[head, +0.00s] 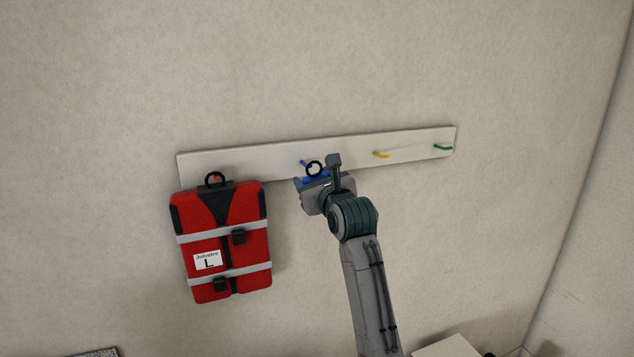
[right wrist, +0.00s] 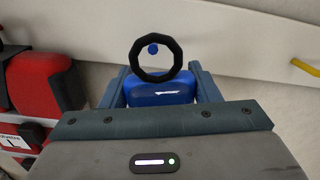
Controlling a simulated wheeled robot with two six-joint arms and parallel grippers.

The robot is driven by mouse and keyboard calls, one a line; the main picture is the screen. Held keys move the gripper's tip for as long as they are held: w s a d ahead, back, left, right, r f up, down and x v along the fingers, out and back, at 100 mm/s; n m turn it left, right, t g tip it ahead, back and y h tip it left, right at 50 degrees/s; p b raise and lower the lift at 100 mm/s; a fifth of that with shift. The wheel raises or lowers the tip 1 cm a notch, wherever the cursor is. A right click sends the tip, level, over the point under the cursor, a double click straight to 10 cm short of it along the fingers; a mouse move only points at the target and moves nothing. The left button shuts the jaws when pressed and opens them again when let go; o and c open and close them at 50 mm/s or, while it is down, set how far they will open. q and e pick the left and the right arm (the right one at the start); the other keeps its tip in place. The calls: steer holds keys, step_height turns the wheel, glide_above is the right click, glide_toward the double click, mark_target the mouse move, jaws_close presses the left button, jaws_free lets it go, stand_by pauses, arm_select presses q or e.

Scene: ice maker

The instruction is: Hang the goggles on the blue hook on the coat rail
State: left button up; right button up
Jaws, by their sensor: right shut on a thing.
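The goggles appear as a blue body (right wrist: 160,90) with a black ring (right wrist: 139,60) on top; the ring also shows in the head view (head: 314,162). My right gripper (right wrist: 158,76) is shut on the blue body, one finger on each side, close in front of the coat rail (head: 250,157). The blue hook (head: 303,163) shows just left of the ring in the head view. Its round tip (right wrist: 153,49) shows inside the ring's opening in the right wrist view. I cannot tell whether the ring is around the hook or only in front of it. My left gripper is out of view.
A red life vest (head: 256,235) hangs by a black loop on a red hook (head: 216,178), left of my right gripper. A yellow hook (head: 381,154) and a green hook (head: 443,147) are bare on the right. The wall below the rail is clear between vest and arm.

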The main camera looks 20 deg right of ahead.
mark_target(312, 177)
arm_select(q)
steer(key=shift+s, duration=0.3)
arm_select(e)
steer(key=w, duration=0.3)
steer(key=shift+w, duration=0.15)
steer(key=shift+f, duration=0.2)
stand_by(0.7)
steer(key=o, duration=0.9)
steer(key=shift+c, duration=0.2)
steer(key=shift+o, duration=1)
steer(key=shift+d+f, duration=0.1)
steer(key=shift+d, duration=0.1)
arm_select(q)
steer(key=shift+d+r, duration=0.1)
arm_select(e)
steer(key=shift+f, duration=0.1)
